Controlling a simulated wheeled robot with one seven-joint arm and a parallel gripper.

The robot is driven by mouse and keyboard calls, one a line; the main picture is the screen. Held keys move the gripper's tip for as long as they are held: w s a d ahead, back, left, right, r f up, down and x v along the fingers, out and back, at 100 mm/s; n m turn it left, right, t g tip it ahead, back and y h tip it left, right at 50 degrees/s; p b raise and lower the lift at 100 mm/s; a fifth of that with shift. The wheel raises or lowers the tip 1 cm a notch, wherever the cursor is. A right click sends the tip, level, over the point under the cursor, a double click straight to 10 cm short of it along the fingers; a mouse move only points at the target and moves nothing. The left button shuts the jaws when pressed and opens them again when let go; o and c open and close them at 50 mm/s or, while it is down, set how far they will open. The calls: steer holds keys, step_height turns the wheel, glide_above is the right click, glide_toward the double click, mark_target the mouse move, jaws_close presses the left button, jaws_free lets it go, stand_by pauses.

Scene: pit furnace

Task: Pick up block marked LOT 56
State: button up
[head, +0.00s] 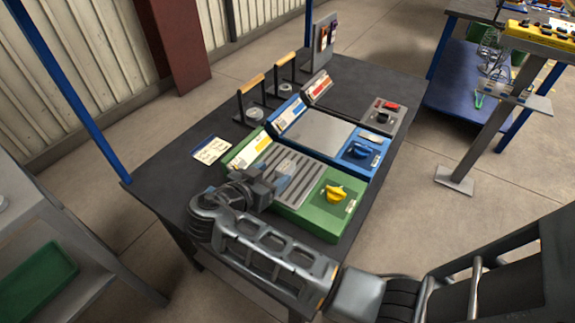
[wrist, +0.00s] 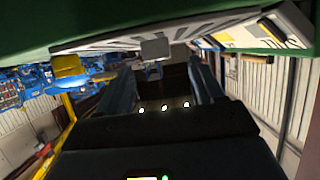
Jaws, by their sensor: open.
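A small grey block (wrist: 155,48) shows in the wrist view just beyond the fingertips, against the slatted plate. No LOT 56 marking is readable on it, so I cannot tell if it is the marked block. In the head view, a pale grey patch (head: 286,170) on the slatted plate (head: 312,181) of the green unit may be the same block. My gripper (head: 272,180) is low over the left part of that plate. In the wrist view its fingers (wrist: 162,78) stand apart, with nothing between them.
The green unit has a yellow knob (head: 336,194). Behind it is a blue unit (head: 367,163) with a flat grey plate. Two stands with wooden handles (head: 250,85) rise at the table's back left. A paper card (head: 211,150) lies left.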

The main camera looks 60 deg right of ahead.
mark_target(285, 167)
steer(key=x, duration=0.1)
steer(key=p+x, duration=0.1)
steer(key=x, duration=0.2)
steer(key=shift+s+d+r, duration=0.15)
steer(key=shift+d+r, duration=0.1)
steer(key=shift+d, duration=0.1)
steer(key=shift+d+f, duration=0.3)
steer(key=shift+d, duration=0.15)
steer(key=shift+c, duration=0.5)
jaws_close()
